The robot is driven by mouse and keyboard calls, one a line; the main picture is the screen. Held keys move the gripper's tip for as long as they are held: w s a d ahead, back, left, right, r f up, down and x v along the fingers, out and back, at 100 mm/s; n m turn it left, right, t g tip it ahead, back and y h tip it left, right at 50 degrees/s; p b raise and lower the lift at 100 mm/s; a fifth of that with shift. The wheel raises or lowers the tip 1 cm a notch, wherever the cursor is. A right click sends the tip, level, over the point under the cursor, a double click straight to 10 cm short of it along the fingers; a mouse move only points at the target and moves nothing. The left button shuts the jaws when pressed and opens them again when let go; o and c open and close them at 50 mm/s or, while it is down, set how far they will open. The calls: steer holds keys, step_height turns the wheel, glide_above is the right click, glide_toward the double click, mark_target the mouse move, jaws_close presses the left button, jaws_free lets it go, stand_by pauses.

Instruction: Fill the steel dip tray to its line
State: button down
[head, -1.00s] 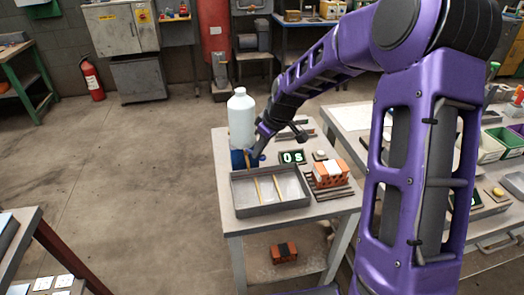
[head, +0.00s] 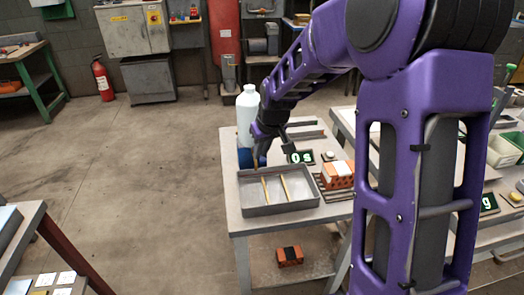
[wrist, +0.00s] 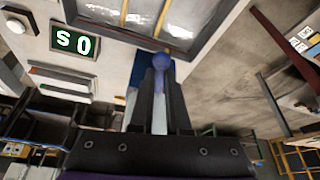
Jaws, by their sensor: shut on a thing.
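The steel dip tray (head: 247,205) sits on the small table, with two tan bars across it and a pale grey inside. I cannot make out its line or a liquid level. It shows at the top of the wrist view (wrist: 186,40). A white bottle (head: 247,115) stands upright behind it, with a blue part (head: 245,157) low down. My gripper (head: 257,150) is in front of the bottle, at the tray's back left corner. In the wrist view, my gripper (wrist: 161,68) is shut at a small blue knob (wrist: 163,60); what it belongs to is partly hidden.
A display (head: 300,157) reads 0s behind the tray. A longer bench with bins (head: 504,150) stands at the right. The floor at left is clear.

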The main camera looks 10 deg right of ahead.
steer(key=c, duration=1.2)
jaws_free()
steer(key=shift+o, duration=0.2)
steer(key=p+v, duration=0.2)
steer(key=v, duration=1.5)
steer(key=shift+r, duration=0.25)
